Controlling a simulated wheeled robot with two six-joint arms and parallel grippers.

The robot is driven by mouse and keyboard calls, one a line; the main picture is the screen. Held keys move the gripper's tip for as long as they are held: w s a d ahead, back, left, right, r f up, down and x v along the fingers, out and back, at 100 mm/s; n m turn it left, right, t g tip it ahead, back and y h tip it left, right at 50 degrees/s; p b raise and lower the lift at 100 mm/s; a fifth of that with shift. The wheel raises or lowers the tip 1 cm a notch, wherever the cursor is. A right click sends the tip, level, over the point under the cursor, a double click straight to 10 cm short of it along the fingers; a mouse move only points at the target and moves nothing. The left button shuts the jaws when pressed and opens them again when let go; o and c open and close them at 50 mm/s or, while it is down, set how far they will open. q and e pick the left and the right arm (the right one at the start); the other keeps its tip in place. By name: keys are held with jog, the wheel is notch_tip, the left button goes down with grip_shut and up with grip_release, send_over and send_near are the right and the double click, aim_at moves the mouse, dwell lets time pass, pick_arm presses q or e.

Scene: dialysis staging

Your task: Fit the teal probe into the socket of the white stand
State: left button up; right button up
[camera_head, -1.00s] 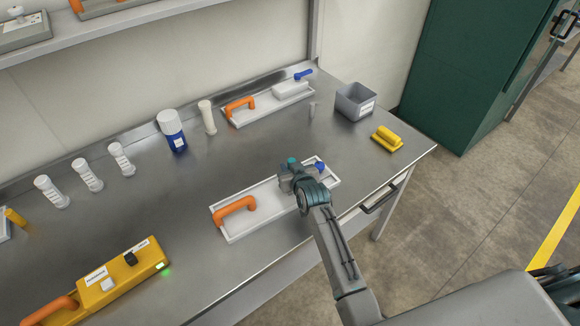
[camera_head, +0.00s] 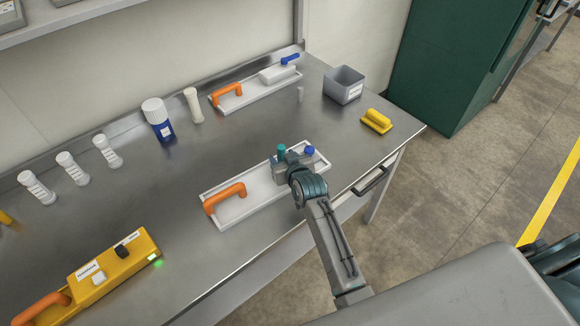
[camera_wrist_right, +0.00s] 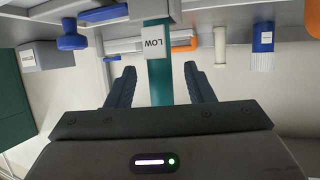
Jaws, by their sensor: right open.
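The teal probe (camera_head: 281,149) shows its top above the right half of the white stand (camera_head: 252,205), the near white tray-like base with an orange handle. In the right wrist view the probe (camera_wrist_right: 160,80) is a teal column between the fingers, with clear gaps on both sides. A white label reading LOW (camera_wrist_right: 157,40) is by its upper part in that view. My right gripper (camera_head: 286,163) is open around the probe, not closed on it. The socket is hidden by the gripper, so I cannot tell whether the probe is in it. My left gripper is out of view.
A blue knob (camera_head: 309,150) stands at the stand's right end, close to my right gripper. A similar white tray (camera_head: 240,102), a blue-and-white bottle (camera_head: 158,120), a grey bin (camera_head: 344,85) and a yellow block (camera_head: 376,121) stand farther back. A yellow device (camera_head: 95,280) is front left.

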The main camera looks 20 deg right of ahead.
jog(key=b+v, duration=0.1)
jog(key=v, duration=0.6)
jog(key=shift+s, duration=0.25)
jog(key=s+d+f+g+h, duration=0.1)
jog(key=s+d+g, duration=0.15)
jog(key=s, duration=0.75)
jog(key=s+d+f+g, duration=0.2)
jog(key=s+g, duration=0.2)
jog(key=s, duration=0.6)
jog(key=s+d+f+g+h, duration=0.1)
jog(key=s+d+g, duration=0.2)
jog(key=s, duration=0.8)
notch_tip(320, 180, down, 32)
jog(key=d+g+b, duration=0.2)
jog(key=d, duration=0.1)
jog(key=s+d+f, duration=0.1)
jog(key=s+f, duration=1.7)
jog(key=f, duration=0.2)
jog(key=shift+s+f+g+b, duration=0.25)
jog(key=shift+s+g+b, duration=0.1)
jog(key=shift+s+b, duration=0.1)
